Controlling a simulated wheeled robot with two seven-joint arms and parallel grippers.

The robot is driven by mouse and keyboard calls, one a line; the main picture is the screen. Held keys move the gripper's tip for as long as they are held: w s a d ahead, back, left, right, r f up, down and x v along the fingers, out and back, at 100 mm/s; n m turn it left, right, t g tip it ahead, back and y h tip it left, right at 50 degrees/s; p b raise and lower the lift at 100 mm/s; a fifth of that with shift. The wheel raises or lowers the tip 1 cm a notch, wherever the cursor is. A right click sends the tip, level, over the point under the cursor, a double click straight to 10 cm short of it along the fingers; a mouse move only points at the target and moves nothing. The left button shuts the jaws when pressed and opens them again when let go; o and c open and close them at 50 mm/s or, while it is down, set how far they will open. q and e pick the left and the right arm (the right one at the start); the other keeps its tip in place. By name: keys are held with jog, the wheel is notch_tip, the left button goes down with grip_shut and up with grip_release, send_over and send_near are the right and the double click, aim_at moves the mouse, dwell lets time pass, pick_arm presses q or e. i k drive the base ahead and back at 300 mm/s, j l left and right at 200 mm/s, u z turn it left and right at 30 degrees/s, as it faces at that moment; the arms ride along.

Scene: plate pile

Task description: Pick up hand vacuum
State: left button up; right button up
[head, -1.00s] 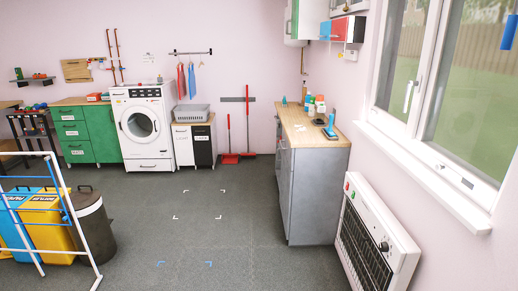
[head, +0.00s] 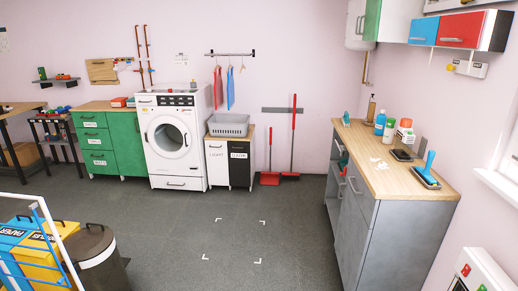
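On the right-hand wooden counter (head: 372,148), near its front right end, a blue upright object with a dark base (head: 428,171) may be the hand vacuum; it is too small to be certain. It seems to rest on or against a dark tray-like piece. Neither of my grippers shows in the head view.
Blue, green and white bottles (head: 390,130) and a small dark item (head: 402,155) stand on the same counter. Wall cupboards (head: 461,28) hang above it. A white washing machine (head: 172,145) stands at the back wall. Yellow and dark bins (head: 92,255) stand front left. The middle floor is clear.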

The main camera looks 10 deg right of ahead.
aim_at(403, 147)
jog(key=i+z, duration=0.4)
jog(key=i+j+z, duration=0.2)
jog(key=z, duration=0.2)
jog(key=i+j+z, duration=0.6)
jog(key=z, duration=0.2)
